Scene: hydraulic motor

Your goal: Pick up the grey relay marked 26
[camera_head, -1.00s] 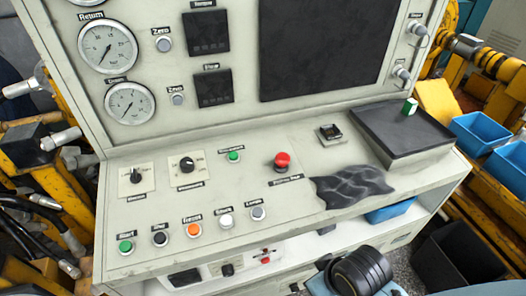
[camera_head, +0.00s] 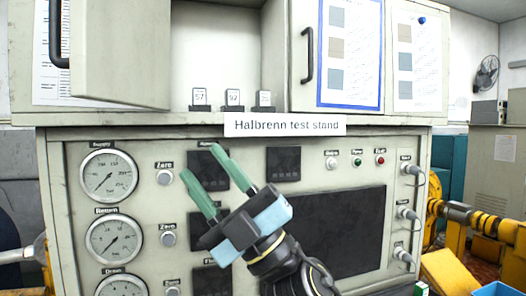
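Several small grey relays with white labels stand upright in a row on the open cabinet shelf: a left relay (camera_head: 199,99), a middle relay (camera_head: 233,99) and a right relay (camera_head: 263,100). The left and middle labels look like 57 or similar; the right one is too small to read, and I cannot make out a 26. My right gripper (camera_head: 199,161) has green fingers pointing up and left, spread apart with nothing between them. It is in front of the panel, below the shelf in the picture and apart from the relays. My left gripper is not in view.
The cabinet door (camera_head: 122,50) stands open left of the shelf. A closed door with a handle (camera_head: 307,55) is to the right. The sign (camera_head: 284,125) runs below the shelf edge. Gauges (camera_head: 108,176) and a dark screen (camera_head: 335,232) fill the panel.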

